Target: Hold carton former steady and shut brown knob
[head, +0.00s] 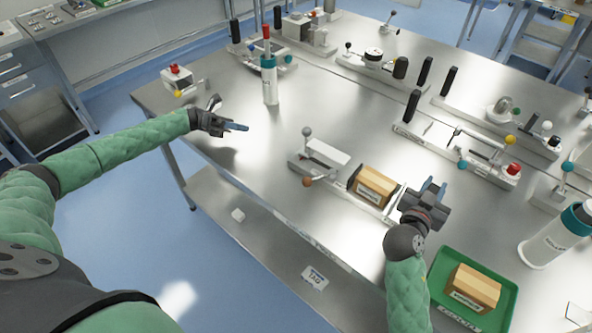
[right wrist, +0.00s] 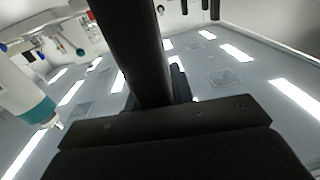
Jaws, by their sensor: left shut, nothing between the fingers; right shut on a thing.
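The carton former (head: 327,153) is a low grey fixture at the middle front of the table in the head view. It has a white block, a grey knob (head: 306,131) on a lever and a brown knob (head: 307,182) at its front left. A brown carton (head: 375,186) sits in its right part. My right gripper (head: 433,188) is shut at the fixture's right end; what it grips is mostly hidden in the head view. A thick black bar (right wrist: 132,50) stands at the jaws in the right wrist view. My left gripper (head: 238,127) is shut and empty, left of the fixture.
A green tray (head: 440,262) with another carton (head: 472,288) is at front right, beside a white-and-teal bottle (head: 548,240). Another bottle (head: 269,80) stands behind my left gripper. Other fixtures with black handles line the back. Bare table lies between my left gripper and the former.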

